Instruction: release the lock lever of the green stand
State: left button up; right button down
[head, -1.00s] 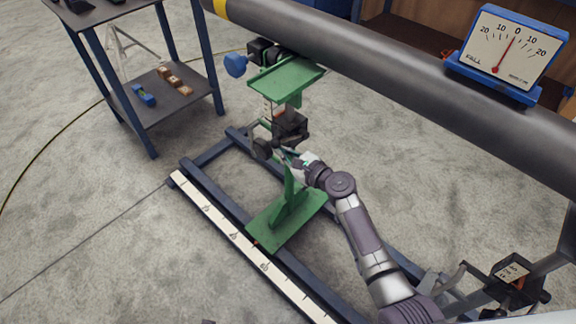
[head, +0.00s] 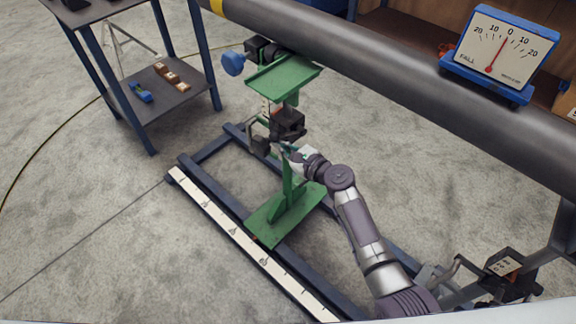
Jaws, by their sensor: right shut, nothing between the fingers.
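The green stand (head: 284,75) stands under the grey pipe, with a flat green top plate, a post and a green foot (head: 265,220) across the blue floor frame. A black clamp block (head: 288,124) sits on its post. A small dark part (head: 261,146), which looks like the end of the lock lever, sticks out at left below the block. My right gripper (head: 280,149) is shut and empty, just right of this dark part and below the block. Whether its fingertips touch the lever I cannot tell. My left gripper is not in view.
The large pipe (head: 400,70) runs above the stand and carries a dial gauge (head: 502,48). A white scale strip (head: 232,232) lies along the frame. A blue shelf table (head: 178,105) stands at left. The floor at lower left is clear.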

jog(key=v, duration=1.2)
jog(key=shift+f, duration=0.2)
jog(key=s+d+f+n+g+h+p, duration=0.2)
jog(key=s+d+f+n+h+p, duration=0.25)
jog(key=f, duration=0.65)
jog(key=s+d+f+n+g+h+p, duration=0.25)
jog(key=s+f+n, duration=0.25)
jog(key=s+f, duration=0.5)
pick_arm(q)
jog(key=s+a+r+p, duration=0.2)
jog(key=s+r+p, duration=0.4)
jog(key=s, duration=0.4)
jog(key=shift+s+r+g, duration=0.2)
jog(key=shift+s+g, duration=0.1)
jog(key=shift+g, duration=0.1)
pick_arm(e)
jog(key=s+d+f+n+g+h, duration=0.1)
jog(key=s+f+n, duration=0.3)
jog(key=s, duration=0.6)
jog(key=s+d+f+n+g+h, duration=0.1)
jog(key=s+d+f+n+g, duration=0.2)
jog(key=s+n, duration=0.4)
jog(key=s+d+f+n+g+h, duration=0.1)
jog(key=s+d+f+n, duration=0.3)
jog(key=s, duration=1)
jog(key=shift+s+d+f+n+g+h, duration=0.15)
jog(key=shift+s+f+n+g+h, duration=0.2)
jog(key=shift+f+n+g, duration=0.45)
jog(key=shift+r, duration=0.2)
